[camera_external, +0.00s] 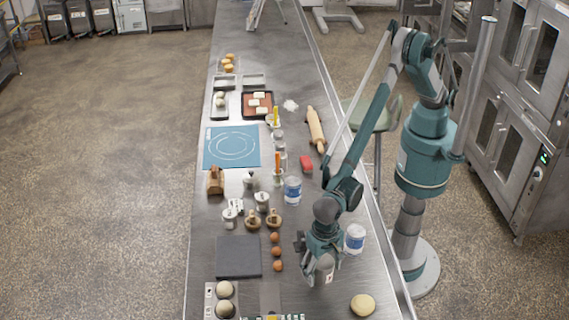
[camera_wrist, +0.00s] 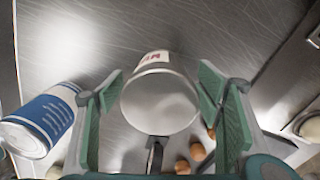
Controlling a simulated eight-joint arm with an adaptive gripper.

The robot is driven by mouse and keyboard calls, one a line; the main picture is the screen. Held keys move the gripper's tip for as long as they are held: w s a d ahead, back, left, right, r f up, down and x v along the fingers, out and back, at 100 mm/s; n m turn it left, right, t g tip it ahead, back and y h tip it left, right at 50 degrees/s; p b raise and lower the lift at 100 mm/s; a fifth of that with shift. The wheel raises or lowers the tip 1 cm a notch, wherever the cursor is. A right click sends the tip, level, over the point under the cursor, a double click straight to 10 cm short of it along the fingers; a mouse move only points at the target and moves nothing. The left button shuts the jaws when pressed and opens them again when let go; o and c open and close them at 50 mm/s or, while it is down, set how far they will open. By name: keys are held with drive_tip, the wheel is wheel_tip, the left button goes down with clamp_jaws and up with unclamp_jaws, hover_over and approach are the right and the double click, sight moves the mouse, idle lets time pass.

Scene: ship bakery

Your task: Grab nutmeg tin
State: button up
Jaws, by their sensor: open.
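A round metal tin (camera_wrist: 158,103) with a white label bearing dark red marks stands between my fingers in the wrist view. It appears to be the nutmeg tin, but the label is too small and cut off to read. In the external view the tin (camera_external: 325,273) is partly hidden by my gripper (camera_external: 317,268), which is low over the near part of the steel counter. My gripper (camera_wrist: 160,88) is open in the wrist view, with one green finger pad on each side of the tin. A narrow dark part shows at the tin's lower edge.
A blue and white can (camera_wrist: 42,120) is close outside my left finger; it also shows in the external view (camera_external: 354,238). Brown eggs (camera_external: 276,250) lie left of my gripper, beside a dark slab (camera_external: 238,256).

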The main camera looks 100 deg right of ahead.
idle(0.3)
drive_tip(key=c, duration=1.3)
drive_tip(key=shift+o, duration=0.2)
drive_tip(key=shift+r, duration=0.15)
drive_tip(key=shift+r+b, duration=0.6)
drive_tip(key=shift+r, duration=4.3)
